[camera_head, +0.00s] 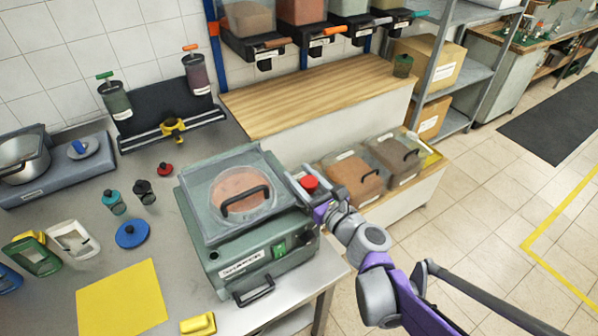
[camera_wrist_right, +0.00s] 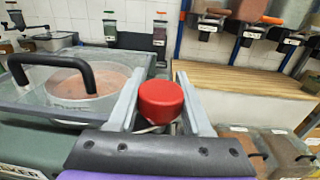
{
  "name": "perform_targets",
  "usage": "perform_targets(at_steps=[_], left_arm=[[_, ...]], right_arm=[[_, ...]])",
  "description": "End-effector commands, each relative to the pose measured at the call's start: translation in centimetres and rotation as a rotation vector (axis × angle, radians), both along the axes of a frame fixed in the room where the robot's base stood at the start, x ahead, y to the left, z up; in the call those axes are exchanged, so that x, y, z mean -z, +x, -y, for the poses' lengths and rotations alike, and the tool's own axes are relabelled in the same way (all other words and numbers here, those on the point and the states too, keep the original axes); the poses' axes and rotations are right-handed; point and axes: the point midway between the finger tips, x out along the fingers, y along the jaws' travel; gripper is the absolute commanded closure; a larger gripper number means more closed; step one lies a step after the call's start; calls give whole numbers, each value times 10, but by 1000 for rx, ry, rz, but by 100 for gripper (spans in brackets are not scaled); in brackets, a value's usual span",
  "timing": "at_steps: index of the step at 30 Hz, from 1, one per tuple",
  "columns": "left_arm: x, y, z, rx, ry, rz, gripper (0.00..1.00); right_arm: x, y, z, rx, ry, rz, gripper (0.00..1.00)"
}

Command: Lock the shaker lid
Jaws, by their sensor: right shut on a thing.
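The shaker is a grey-green box (camera_head: 262,262) on the metal bench, with a green switch and a label on its front. Its see-through lid (camera_head: 215,163) lies over the top, with a black handle (camera_head: 245,200) and a round pan of reddish-brown material below. The lid also shows at the left of the wrist view (camera_wrist_right: 30,92). A red knob (camera_head: 310,183) sits at the shaker's right side. My right gripper (camera_head: 307,186) is shut on this knob, which shows between the two grey fingers in the wrist view (camera_wrist_right: 161,100). My left gripper is out of view.
A yellow mat (camera_head: 120,298), a yellow block (camera_head: 198,324) and a blue lid (camera_head: 132,235) lie left of the shaker. Lidded bins (camera_head: 352,178) stand on a low shelf at the right. The wooden counter (camera_head: 310,95) behind is mostly bare.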

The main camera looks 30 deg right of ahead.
Motion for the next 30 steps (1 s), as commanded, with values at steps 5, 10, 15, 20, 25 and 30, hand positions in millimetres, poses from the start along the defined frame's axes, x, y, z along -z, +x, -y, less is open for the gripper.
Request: perform_targets(at_steps=[5,10,15,20,25,30], left_arm=[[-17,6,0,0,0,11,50],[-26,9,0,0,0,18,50],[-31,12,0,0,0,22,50],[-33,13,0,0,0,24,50],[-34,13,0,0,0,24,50],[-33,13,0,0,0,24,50]], right_arm=[[-3,1,1,82,1,3,100],[-3,1,3,136,2,2,100],[-2,1,5,171,0,2,100],[-1,1,6,185,0,2,100],[-1,1,6,190,0,1,100],[-1,1,6,190,0,2,100]])
